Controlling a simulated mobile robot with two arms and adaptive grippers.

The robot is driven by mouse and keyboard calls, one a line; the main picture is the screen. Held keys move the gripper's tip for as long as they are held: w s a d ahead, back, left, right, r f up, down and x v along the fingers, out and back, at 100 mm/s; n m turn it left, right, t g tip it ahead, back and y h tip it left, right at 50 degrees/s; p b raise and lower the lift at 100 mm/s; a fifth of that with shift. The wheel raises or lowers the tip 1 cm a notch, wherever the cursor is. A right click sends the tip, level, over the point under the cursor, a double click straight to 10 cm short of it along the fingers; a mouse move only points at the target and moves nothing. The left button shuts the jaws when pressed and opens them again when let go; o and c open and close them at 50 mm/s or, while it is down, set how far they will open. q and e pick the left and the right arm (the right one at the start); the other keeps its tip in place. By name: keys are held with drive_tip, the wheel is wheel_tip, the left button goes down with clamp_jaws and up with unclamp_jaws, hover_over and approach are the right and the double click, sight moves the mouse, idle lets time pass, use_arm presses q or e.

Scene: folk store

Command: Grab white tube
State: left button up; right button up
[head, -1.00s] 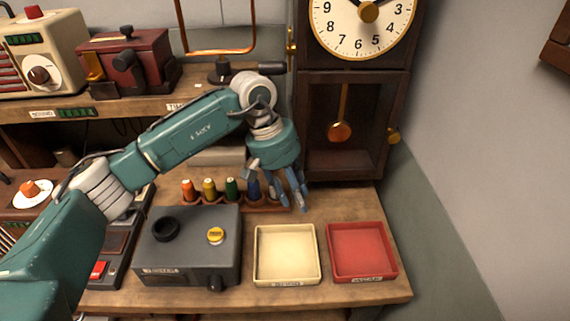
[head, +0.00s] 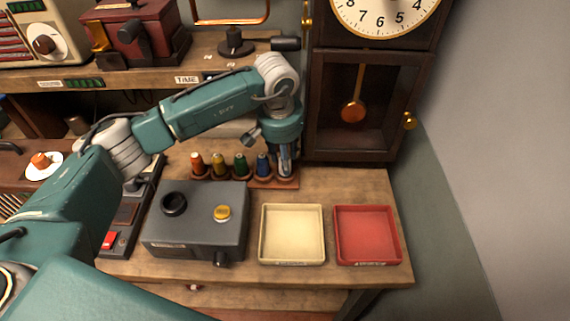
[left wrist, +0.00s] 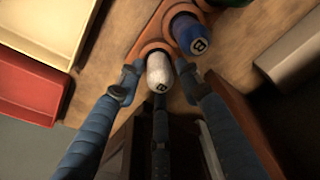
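The white tube (left wrist: 160,74) stands in the end place of an orange-brown rack (left wrist: 145,47), seen in the left wrist view. In the head view the rack (head: 262,183) is at the back of the bench, and my gripper mostly hides the white tube. My left gripper (head: 285,172) points down over the rack's right end. In the left wrist view its fingers (left wrist: 157,80) are spread on both sides of the white tube, with a gap visible. The blue tube (left wrist: 188,33) stands beside it; it also shows in the head view (head: 263,166). My right gripper is not in view.
Orange (head: 197,164), yellow (head: 219,166) and green (head: 241,166) tubes fill the rack's left. In front are a grey box (head: 197,228), a cream tray (head: 292,262) and a red tray (head: 367,262). A tall clock (head: 363,155) stands close behind my gripper.

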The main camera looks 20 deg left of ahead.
use_arm(q)
drive_tip(key=shift+w+f, duration=0.15)
drive_tip(key=shift+f, duration=0.9)
drive_tip(key=c, duration=0.6)
drive_tip(key=shift+r, duration=0.1)
